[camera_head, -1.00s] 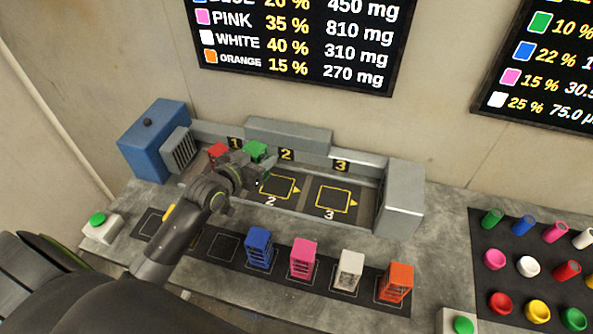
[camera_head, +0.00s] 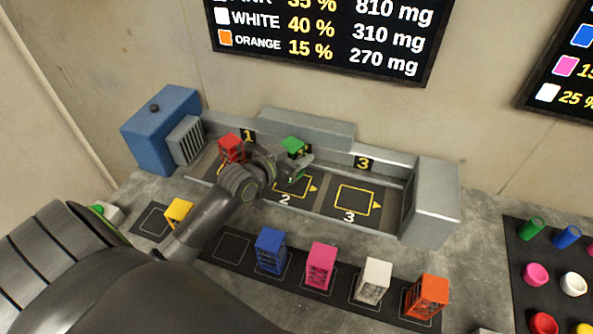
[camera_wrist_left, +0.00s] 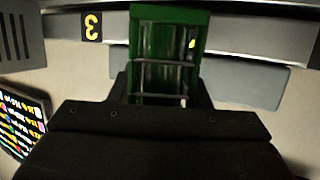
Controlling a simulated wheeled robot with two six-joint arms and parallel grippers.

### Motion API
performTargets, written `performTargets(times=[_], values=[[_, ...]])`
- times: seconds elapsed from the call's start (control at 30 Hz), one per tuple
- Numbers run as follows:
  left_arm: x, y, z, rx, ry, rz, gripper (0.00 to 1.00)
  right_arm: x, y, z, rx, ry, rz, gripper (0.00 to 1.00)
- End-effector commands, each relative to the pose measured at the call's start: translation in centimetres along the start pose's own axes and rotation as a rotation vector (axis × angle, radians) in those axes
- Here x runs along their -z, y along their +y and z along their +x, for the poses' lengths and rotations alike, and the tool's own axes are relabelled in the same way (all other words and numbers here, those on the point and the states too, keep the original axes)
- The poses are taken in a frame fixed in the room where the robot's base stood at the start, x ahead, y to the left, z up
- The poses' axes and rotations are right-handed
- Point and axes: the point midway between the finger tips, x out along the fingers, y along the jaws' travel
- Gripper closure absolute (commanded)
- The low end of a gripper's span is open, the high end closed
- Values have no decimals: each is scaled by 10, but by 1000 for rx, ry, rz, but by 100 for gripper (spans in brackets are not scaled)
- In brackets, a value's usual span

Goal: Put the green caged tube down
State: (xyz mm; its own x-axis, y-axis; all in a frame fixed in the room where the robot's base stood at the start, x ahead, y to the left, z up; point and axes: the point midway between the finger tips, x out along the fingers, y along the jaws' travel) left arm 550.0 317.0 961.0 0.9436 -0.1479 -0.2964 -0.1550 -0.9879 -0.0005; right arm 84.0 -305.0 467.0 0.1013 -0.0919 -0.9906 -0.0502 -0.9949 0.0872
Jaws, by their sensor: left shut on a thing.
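The green caged tube (camera_head: 292,146) is held in my left gripper (camera_head: 294,170), above or at marked place 2 (camera_head: 292,187) in the spraybooth; I cannot tell whether its base touches the floor. In the left wrist view the green caged tube (camera_wrist_left: 165,58) fills the space between the dark fingers, its bars showing across it. My left gripper is shut on it. The red caged tube (camera_head: 231,148) stands at place 1, partly behind my left arm. Place 3 (camera_head: 355,200) is empty. My right gripper is out of view.
Blue (camera_head: 270,250), pink (camera_head: 320,266), white (camera_head: 373,281) and orange (camera_head: 427,297) caged tubes stand in a front row. A yellow one (camera_head: 179,212) stands at the left, partly hidden. A blue box (camera_head: 160,130) and a grey block (camera_head: 433,200) flank the booth.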

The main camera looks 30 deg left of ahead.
Motion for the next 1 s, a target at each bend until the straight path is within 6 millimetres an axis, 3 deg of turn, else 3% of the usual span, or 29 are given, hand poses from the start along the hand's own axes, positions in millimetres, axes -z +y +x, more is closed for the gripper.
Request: performTargets(times=[0.4, 0.87, 0.9, 1.0], values=[[-35, 0, 11, 0, 3, 0, 86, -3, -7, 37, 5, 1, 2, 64], [-38, 0, 12, 0, 2, 0, 86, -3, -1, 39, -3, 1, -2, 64], [-38, 0, 12, 0, 1, 0, 51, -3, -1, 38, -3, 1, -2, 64], [-38, 0, 12, 0, 0, 0, 38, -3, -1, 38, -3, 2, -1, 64]])
